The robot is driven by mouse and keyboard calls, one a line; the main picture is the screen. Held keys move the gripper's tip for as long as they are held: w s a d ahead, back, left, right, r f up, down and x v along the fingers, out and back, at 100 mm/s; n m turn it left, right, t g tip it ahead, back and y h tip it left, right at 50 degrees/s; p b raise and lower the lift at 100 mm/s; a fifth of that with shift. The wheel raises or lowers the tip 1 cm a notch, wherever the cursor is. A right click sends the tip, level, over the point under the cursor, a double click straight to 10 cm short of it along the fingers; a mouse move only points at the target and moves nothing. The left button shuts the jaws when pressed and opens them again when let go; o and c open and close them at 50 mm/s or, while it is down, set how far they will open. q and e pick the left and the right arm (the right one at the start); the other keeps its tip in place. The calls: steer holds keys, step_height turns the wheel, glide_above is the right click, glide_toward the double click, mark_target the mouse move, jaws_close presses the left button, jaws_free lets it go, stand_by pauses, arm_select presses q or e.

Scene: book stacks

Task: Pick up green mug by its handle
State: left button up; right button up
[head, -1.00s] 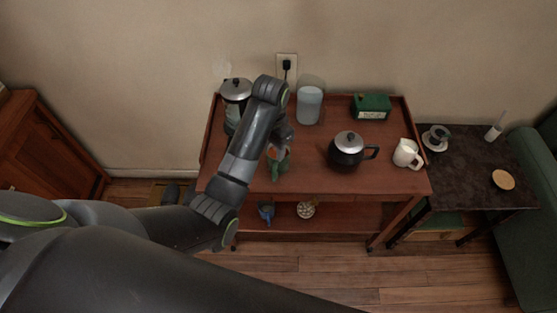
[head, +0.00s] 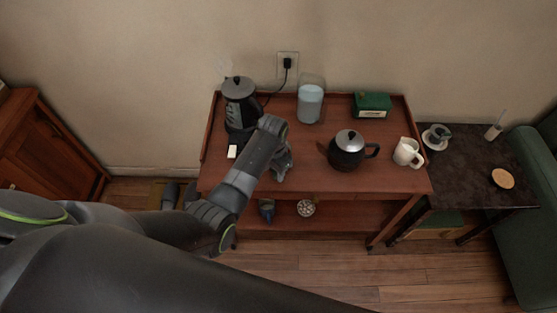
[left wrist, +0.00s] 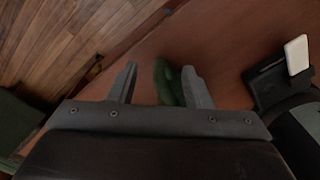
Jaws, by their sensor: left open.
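The green mug (left wrist: 168,85) shows only in part in the left wrist view, as a dark green curved piece between my two fingers. It lies nearer the right-hand finger; I cannot tell whether they touch. My left gripper (left wrist: 160,72) is open around this piece. In the head view my left gripper (head: 283,165) is over the front left part of the wooden cart (head: 315,178), and my arm hides the mug there. My right gripper is not in view.
A coffee maker (head: 240,100) with a white piece (head: 232,152) stands at the cart's left. A glass jar (head: 310,105), green box (head: 371,105), dark kettle (head: 347,152) and white pitcher (head: 407,153) stand to the right. The cart's middle front is clear.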

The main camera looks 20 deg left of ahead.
mark_target(274, 175)
arm_select(q)
steer(key=shift+w+f, duration=0.2)
steer(key=shift+f, duration=1.8)
jaws_close()
